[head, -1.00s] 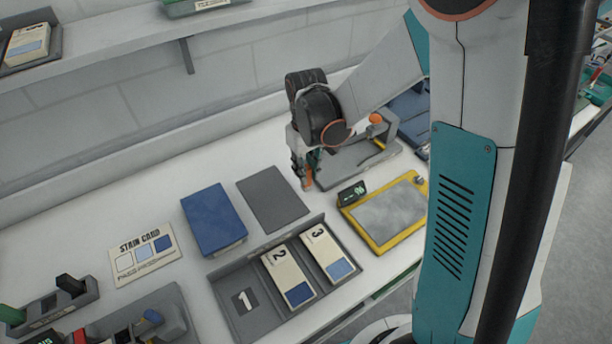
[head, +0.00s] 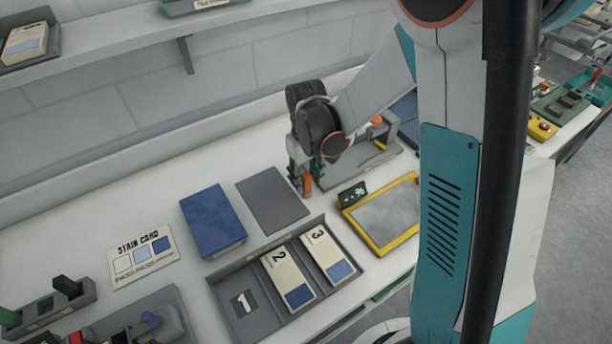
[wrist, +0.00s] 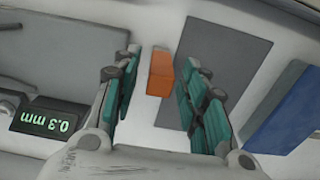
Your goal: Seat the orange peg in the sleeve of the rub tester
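The orange peg (wrist: 160,73) shows as an orange block between my fingers in the wrist view, with a gap to the left finger and little or none to the right. It also shows in the head view (head: 307,184) beneath my gripper. My gripper (wrist: 158,92) is open around it, pointing down over the white bench. The grey fixture with an orange knob, which looks like the rub tester (head: 385,150), stands just behind and right of my gripper in the head view. My wrist partly covers it, and I cannot make out its sleeve.
A dark grey mat (head: 272,200) and a blue pad (head: 213,220) lie left of my gripper. A yellow-framed plate (head: 385,215) with a small display lies to the right. A grey tray (head: 225,292) with numbered cards is in front. A shelf (head: 120,50) runs above.

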